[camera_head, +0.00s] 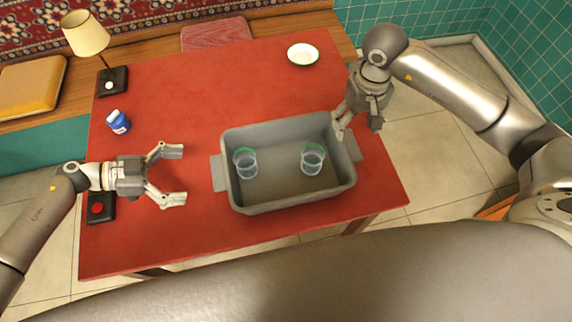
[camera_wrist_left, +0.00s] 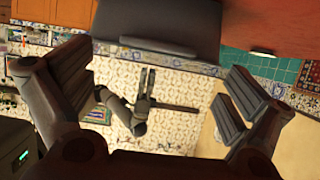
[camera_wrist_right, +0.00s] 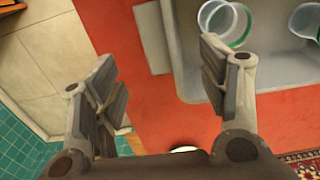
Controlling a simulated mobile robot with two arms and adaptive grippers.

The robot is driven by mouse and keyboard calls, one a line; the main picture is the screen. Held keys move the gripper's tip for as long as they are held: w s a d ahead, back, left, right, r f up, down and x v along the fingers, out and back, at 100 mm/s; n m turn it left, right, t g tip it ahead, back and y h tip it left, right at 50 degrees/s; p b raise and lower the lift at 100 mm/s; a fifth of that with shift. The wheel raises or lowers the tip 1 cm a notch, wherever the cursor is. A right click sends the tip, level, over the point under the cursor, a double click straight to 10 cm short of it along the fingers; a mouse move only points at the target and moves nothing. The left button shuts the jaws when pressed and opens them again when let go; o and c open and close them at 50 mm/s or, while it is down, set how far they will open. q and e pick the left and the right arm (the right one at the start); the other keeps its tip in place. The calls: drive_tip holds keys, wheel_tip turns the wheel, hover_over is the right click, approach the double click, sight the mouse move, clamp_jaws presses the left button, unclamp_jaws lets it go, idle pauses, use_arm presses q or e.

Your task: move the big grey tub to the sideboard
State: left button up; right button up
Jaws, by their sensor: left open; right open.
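The big grey tub (camera_head: 285,204) stands upright on the red table, with a flat handle at each short end. Two clear cups with green rims, one left (camera_head: 246,165) and one right (camera_head: 312,160), stand inside it. My left gripper (camera_head: 174,175) is open and empty, left of the tub's left handle (camera_head: 218,173) and apart from it. That handle also shows in the left wrist view (camera_wrist_left: 150,46). My right gripper (camera_head: 357,127) is open, pointing down by the tub's far right corner. The right wrist view shows the right handle (camera_wrist_right: 152,38) between its fingers' directions. I cannot identify a sideboard.
A wooden bench with a yellow cushion (camera_head: 32,86) runs behind. Tiled floor lies at right.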

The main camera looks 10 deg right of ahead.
sight(216, 172)
use_arm(q)
drive_tip(key=x, duration=0.8)
drive_tip(key=shift+d, duration=0.35)
use_arm(e)
wheel_tip(216, 172, down, 9)
drive_tip(key=shift+s+r, duration=0.1)
drive_tip(key=shift+r, duration=0.1)
use_arm(q)
drive_tip(key=shift+f, duration=0.1)
drive_tip(key=c, duration=1)
use_arm(e)
drive_tip(key=c, duration=1)
use_arm(q)
drive_tip(key=shift+c, duration=0.6)
use_arm(e)
drive_tip(key=c, duration=0.5)
